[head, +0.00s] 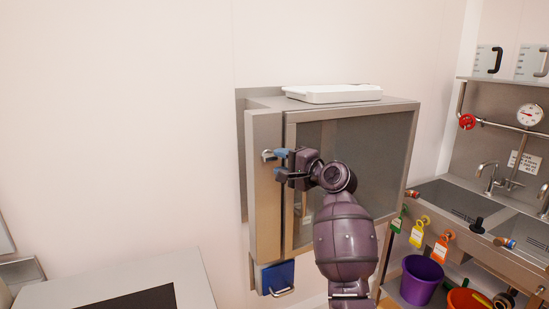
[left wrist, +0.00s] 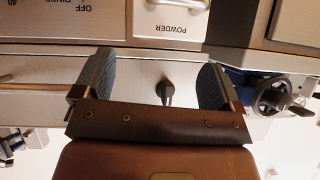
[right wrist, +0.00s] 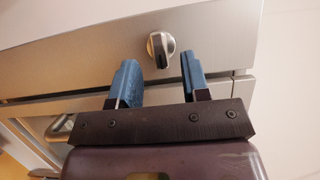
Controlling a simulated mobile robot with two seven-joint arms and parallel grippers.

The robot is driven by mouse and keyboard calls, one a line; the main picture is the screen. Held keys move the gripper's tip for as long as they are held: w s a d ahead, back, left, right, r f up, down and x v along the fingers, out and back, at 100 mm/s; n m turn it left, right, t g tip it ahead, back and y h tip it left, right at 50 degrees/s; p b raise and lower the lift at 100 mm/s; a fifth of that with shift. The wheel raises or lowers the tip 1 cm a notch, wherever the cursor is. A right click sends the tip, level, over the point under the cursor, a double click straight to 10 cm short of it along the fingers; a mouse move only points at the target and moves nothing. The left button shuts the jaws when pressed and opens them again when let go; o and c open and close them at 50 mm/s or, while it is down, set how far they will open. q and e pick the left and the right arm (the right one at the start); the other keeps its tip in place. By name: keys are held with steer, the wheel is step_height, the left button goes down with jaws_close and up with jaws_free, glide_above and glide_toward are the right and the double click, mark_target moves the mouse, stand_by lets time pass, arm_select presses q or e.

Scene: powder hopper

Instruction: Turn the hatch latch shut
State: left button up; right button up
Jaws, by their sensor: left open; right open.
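The hatch latch is a small silver knob (head: 268,155) on the left metal strip of the wall cabinet (head: 262,200). In the right wrist view the latch (right wrist: 158,42) has a dark grip bar pointing towards my gripper. My right gripper (head: 278,163) is open, with its blue fingertips (right wrist: 158,60) just short of the latch, one on either side in that picture; I see no contact. My left gripper (left wrist: 155,62) shows only in the left wrist view, open and empty, with a dark knob (left wrist: 166,92) visible between its fingers, further off.
A white tray (head: 332,94) lies on top of the cabinet. A blue box (head: 276,275) hangs below it. A sink counter (head: 455,215) with tags and buckets stands at the right. The left wrist view shows a POWDER label (left wrist: 170,28) and a handwheel (left wrist: 272,96).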

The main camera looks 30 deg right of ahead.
mark_target(269, 157)
steer(key=shift+x, duration=1.45)
jaws_close()
